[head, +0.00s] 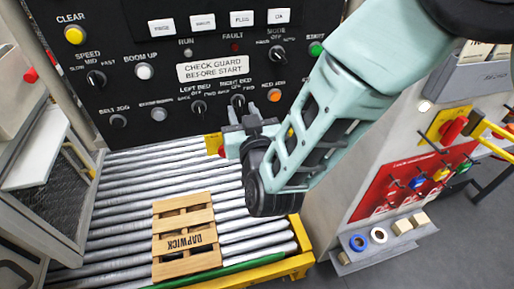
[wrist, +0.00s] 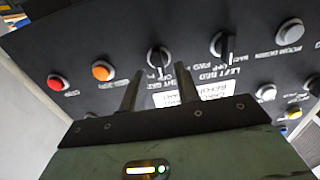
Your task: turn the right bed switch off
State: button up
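The right bed switch is a black rotary knob (head: 238,100) on the dark control panel (head: 130,70), above the rollers. It also shows in the wrist view (wrist: 158,57), where the panel appears upside down. My gripper (head: 244,112) is just in front of and below this knob. In the wrist view its two fingers (wrist: 160,80) are apart, and the knob shows between and beyond their tips. I see no clear contact. The knob's label is partly hidden by the fingers, and I cannot tell its exact setting. The left bed knob (head: 198,107) is beside it; it also shows in the wrist view (wrist: 222,45).
An orange button (head: 274,95) sits close beside the right bed knob. A white notice plate (head: 212,68) is above. A wooden pallet (head: 186,238) lies on the rollers (head: 120,230) below. A red board with several locks (head: 415,185) is at the right.

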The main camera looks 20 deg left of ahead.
jog(key=b+v, duration=0.4)
jog(key=v, duration=1.1)
jog(key=s+d+f+g+h, duration=0.1)
jog(key=s+d+g+h, duration=0.3)
jog(key=d+g, duration=0.3)
jog(key=s+d+f+n+g+h, duration=0.1)
jog(key=s+d+g+h, duration=0.3)
jog(key=d+g, duration=0.4)
jog(key=d+h, duration=0.1)
jog(key=d, duration=0.6)
jog(key=shift+d, duration=0.25)
